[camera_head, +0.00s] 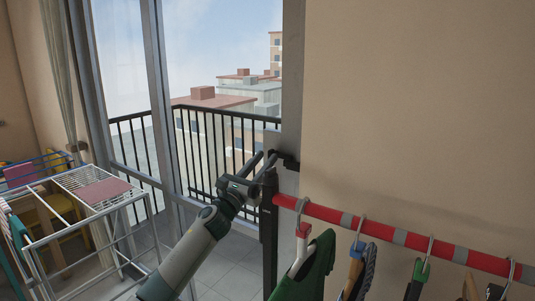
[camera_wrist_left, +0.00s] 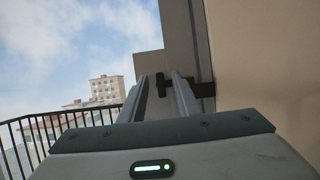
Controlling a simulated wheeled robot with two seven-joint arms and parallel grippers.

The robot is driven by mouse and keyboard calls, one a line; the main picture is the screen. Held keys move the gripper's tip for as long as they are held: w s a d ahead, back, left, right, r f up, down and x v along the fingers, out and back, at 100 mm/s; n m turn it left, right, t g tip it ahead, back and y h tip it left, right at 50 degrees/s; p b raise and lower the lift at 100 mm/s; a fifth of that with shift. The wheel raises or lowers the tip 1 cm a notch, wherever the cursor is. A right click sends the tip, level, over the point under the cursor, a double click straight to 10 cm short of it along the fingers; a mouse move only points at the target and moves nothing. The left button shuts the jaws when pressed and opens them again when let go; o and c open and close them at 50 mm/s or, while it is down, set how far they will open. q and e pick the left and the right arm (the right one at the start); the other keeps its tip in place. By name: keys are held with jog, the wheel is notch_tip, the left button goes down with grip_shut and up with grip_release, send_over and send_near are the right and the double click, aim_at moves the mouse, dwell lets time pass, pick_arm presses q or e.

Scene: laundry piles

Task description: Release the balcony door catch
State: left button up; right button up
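The balcony door catch (camera_head: 288,161) is a small black fitting on the grey door frame (camera_head: 293,70), beside the beige wall. In the left wrist view the catch (camera_wrist_left: 203,89) reaches left from the frame, passing behind the right finger. Its black end piece (camera_wrist_left: 162,84) shows between the two fingers. My left gripper (camera_head: 266,156) is open, with its fingertips close to the catch; it also shows in the left wrist view (camera_wrist_left: 158,77). I cannot tell whether either finger touches the catch. My right gripper is not in view.
A red and grey clothes rail (camera_head: 400,237) with hanging clothes runs right from a black post (camera_head: 269,235) near my left forearm. A white drying rack (camera_head: 85,220) stands at the left. Beyond the glass is a balcony railing (camera_head: 205,140). Beige wall (camera_head: 420,100) fills the right.

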pick_arm(q)
jog(key=shift+x, duration=1.3)
jog(key=shift+c, duration=0.3)
grip_shut()
